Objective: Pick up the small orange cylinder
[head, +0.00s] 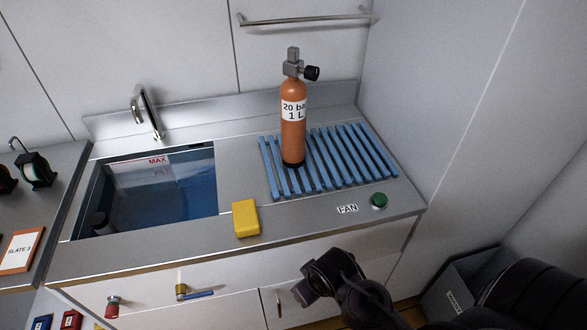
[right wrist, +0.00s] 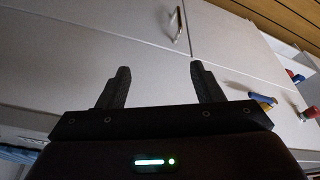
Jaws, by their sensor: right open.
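The small orange cylinder (head: 293,128) stands upright on the blue slatted rack (head: 360,148) on the steel counter. It has a grey valve with a black knob on top and a white label reading 20 bar, 1 L. My right gripper (head: 300,296) is low in front of the cabinet doors, well below and in front of the cylinder. In the right wrist view the right gripper (right wrist: 160,82) has its two fingers apart with nothing between them. The cylinder is not in the right wrist view. My left gripper is not in view.
A water-filled sink (head: 150,190) with a tap (head: 150,115) lies left of the rack. A yellow block (head: 246,218) and a green button (head: 379,200) sit near the front edge. A rail (head: 305,20) is on the back wall. Valve handles (head: 182,290) stick out below.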

